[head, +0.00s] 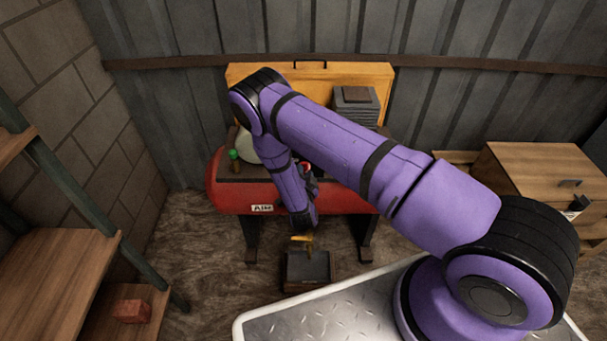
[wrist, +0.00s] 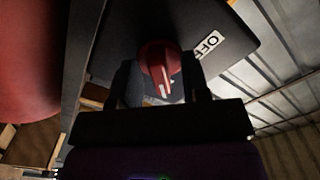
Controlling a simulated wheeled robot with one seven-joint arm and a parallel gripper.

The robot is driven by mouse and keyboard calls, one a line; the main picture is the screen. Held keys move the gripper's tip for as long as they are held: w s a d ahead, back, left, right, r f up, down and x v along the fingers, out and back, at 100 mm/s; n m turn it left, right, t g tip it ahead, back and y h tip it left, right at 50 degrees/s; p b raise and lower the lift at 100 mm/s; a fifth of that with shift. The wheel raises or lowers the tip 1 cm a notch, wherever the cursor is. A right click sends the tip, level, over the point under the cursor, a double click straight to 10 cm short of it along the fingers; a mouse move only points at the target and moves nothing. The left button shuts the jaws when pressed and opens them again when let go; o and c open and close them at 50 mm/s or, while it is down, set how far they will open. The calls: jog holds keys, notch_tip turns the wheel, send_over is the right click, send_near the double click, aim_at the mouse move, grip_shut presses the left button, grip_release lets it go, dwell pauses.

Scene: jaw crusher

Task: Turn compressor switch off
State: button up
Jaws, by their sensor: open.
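The compressor is a red tank (head: 228,195) with a white label, on dark legs by the back wall. In the wrist view its switch is a red rotary knob (wrist: 158,60) with a white pointer line, on a dark panel (wrist: 225,28). The pointer line points down in the picture. A white OFF label (wrist: 208,45) is to the knob's upper right. My gripper (wrist: 163,75) is open, its dark fingers on either side of the knob, the left one closer. I cannot tell whether they touch it. In the head view my arm covers most of the switch area.
A yellow case (head: 245,75) and a stack of grey plates (head: 355,105) stand behind the tank. A black box (head: 306,268) sits on the floor in front. A wooden shelf (head: 65,265) is at left, a wooden cabinet (head: 535,165) at right.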

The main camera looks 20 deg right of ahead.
grip_shut()
jog(key=shift+s+d+f+n, duration=0.1)
jog(key=shift+n, duration=4.35)
jog(key=shift+s+d+n, duration=0.1)
jog(key=shift+n, duration=4.35)
